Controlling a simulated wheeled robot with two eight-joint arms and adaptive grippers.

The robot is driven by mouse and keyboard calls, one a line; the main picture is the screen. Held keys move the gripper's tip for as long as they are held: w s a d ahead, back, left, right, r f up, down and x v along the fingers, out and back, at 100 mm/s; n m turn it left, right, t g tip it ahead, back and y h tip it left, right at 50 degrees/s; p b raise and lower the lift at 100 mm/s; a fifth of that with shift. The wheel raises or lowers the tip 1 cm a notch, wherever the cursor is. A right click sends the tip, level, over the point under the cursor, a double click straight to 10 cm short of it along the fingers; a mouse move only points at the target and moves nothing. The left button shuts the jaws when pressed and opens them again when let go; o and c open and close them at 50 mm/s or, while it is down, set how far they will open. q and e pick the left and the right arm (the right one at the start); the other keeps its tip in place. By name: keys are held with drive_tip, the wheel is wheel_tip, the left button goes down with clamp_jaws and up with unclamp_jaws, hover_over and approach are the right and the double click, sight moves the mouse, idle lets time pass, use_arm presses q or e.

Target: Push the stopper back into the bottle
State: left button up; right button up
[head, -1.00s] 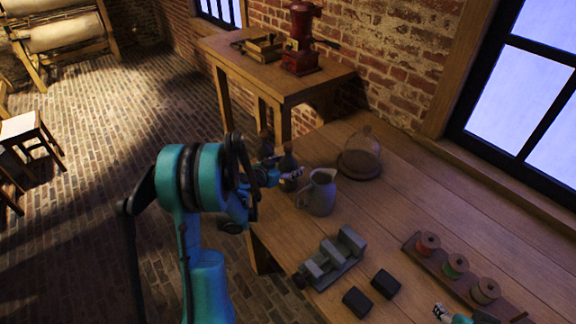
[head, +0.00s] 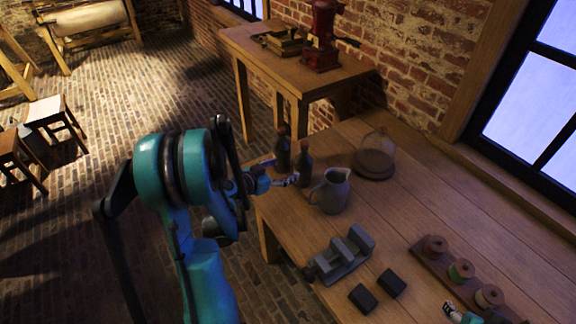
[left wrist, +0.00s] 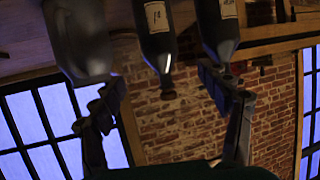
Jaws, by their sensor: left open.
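Two dark bottles stand at the table's left end in the head view, a farther one (head: 282,156) and a nearer one (head: 304,168). The left wrist view is upside down and shows both with pale labels, a middle one (left wrist: 155,28) and a right one (left wrist: 218,22). A dark stopper (left wrist: 168,93) shows at the middle bottle's mouth; how deep it sits I cannot tell. The right bottle's mouth is partly hidden by a finger. My left gripper (head: 288,181) is open beside the bottles, its fingers (left wrist: 165,98) apart. My right gripper (head: 450,307) is at the lower right, its jaws too small to judge.
A grey pitcher (head: 331,191) stands close right of the bottles. A glass dome (head: 376,154) is behind it. A grey vise (head: 343,255), two dark blocks (head: 376,289) and a rack of spools (head: 460,272) occupy the front. The table's middle is clear.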

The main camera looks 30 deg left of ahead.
idle(0.3)
use_arm(q)
drive_tip(key=s+d+r+g, duration=0.2)
drive_tip(key=s+d, duration=0.1)
drive_tip(key=d, duration=0.5)
drive_tip(key=s+d+r+g, duration=0.2)
drive_tip(key=d+r, duration=0.1)
drive_tip(key=d, duration=0.5)
drive_tip(key=s+d+r+g, duration=0.1)
drive_tip(key=s+d, duration=0.2)
drive_tip(key=s, duration=0.3)
drive_tip(key=s+d+n+g+y, duration=0.1)
drive_tip(key=s+d, duration=0.3)
drive_tip(key=s, duration=0.3)
drive_tip(key=shift+r+y, duration=0.3)
drive_tip(key=shift+r, duration=0.05)
